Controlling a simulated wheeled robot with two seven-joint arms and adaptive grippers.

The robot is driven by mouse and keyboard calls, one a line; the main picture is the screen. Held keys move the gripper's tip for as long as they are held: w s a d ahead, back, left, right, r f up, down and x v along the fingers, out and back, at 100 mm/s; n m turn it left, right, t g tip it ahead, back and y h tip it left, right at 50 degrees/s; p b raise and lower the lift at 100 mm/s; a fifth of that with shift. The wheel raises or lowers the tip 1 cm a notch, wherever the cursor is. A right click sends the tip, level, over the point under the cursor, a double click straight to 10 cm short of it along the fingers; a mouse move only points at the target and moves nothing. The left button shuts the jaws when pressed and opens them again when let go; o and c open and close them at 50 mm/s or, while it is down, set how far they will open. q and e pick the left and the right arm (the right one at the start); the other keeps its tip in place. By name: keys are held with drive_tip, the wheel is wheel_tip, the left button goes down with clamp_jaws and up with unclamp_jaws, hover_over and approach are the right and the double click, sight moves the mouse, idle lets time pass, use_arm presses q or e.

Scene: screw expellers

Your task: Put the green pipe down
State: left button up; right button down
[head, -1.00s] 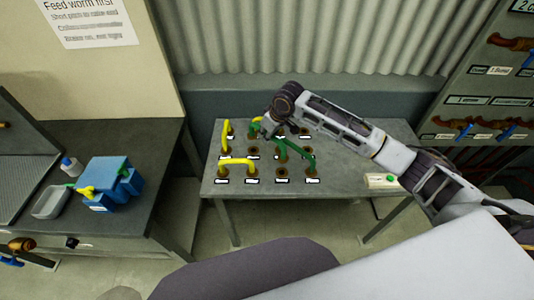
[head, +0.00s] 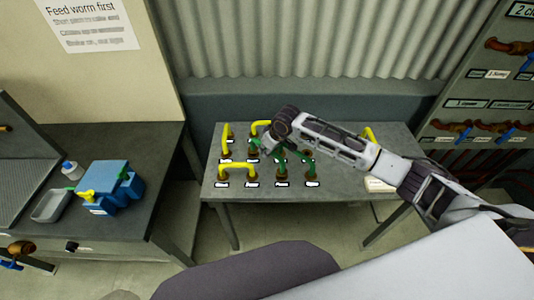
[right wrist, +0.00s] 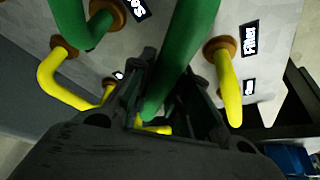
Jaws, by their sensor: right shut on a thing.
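My right gripper (head: 268,144) is low over the sockets of the grey table (head: 340,184), with its arm reaching in from the right. In the right wrist view its fingers (right wrist: 170,112) are shut on the green pipe (right wrist: 184,50), which runs up out of the picture between them. A second green pipe (right wrist: 92,28) stands to its left. Green pipe lengths (head: 300,154) show beside the gripper in the head view, partly hidden by it. I cannot tell whether the held pipe touches the sockets. My left gripper is not in view.
Yellow pipes stand close by: one at the left (head: 226,140), one at the back (head: 262,123) and one at the front left (head: 236,165). Another yellow piece (head: 370,134) shows behind my arm. A blue box (head: 112,186) is on the left bench.

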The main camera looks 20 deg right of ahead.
drive_tip(key=shift+f, duration=0.95)
drive_tip(key=c, duration=1.3)
unclamp_jaws()
drive_tip(key=shift+f, duration=0.15)
drive_tip(key=shift+c, duration=0.2)
drive_tip(key=shift+v, duration=6.15)
drive_tip(key=shift+a, duration=0.1)
